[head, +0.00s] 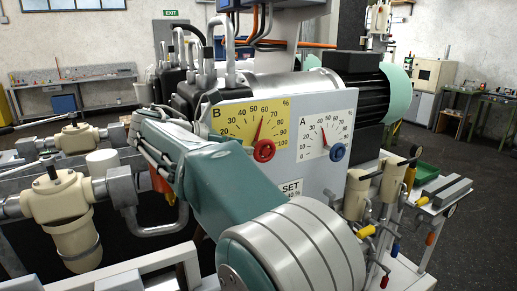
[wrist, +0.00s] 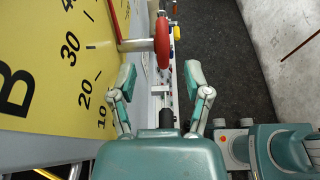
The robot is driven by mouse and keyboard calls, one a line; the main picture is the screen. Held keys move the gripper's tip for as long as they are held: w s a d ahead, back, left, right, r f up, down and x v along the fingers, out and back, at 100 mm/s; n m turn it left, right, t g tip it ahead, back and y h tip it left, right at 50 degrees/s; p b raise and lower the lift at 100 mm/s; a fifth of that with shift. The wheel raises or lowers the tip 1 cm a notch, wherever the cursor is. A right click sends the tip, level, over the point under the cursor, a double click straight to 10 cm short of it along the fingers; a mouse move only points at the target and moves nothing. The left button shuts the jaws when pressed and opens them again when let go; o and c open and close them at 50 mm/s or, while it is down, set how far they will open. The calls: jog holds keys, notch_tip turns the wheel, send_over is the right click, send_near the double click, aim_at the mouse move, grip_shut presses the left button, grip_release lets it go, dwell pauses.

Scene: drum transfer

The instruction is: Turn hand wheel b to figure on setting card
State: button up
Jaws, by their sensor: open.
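Hand wheel b (head: 264,150) is red and sits at the lower right of the yellow B dial (head: 228,127), whose needle points near 60. The setting card (head: 292,188) below shows "SET"; my arm covers part of it and I cannot read its figure. In the wrist view the red wheel (wrist: 162,42) appears edge-on on its stem beside the yellow dial (wrist: 40,60). My gripper (wrist: 160,76) is open and empty, its two fingers spread to either side of the wheel's near edge, with no clear contact.
A white A dial (head: 325,125) with a blue wheel (head: 338,152) stands to the right on the same panel. Pipes and a cream valve (head: 62,195) lie at the left. Cream canisters (head: 357,193) stand at the right. Dark floor shows beyond.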

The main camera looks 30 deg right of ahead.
jog(key=v, duration=0.6)
jog(key=shift+a, duration=0.15)
jog(key=s+d+f+m+t+y, duration=0.25)
jog(key=s+f+m+y, duration=0.4)
jog(key=s+f, duration=0.4)
jog(key=s+a+f+m+t+y, duration=0.1)
jog(key=s+a+f+m+y, duration=0.1)
jog(key=s+f+m, duration=0.3)
jog(key=s+a+f+m+t+y, duration=0.1)
jog(key=s+a+f+m+y, duration=0.1)
jog(key=s+f+m+y, duration=0.3)
jog(key=s+f+m, duration=0.1)
jog(key=s+m, duration=0.1)
jog(key=s, duration=0.2)
jog(key=shift+s+a+f+t, duration=0.2)
jog(key=shift+s+a+t, duration=0.15)
jog(key=shift+s+a, duration=0.05)
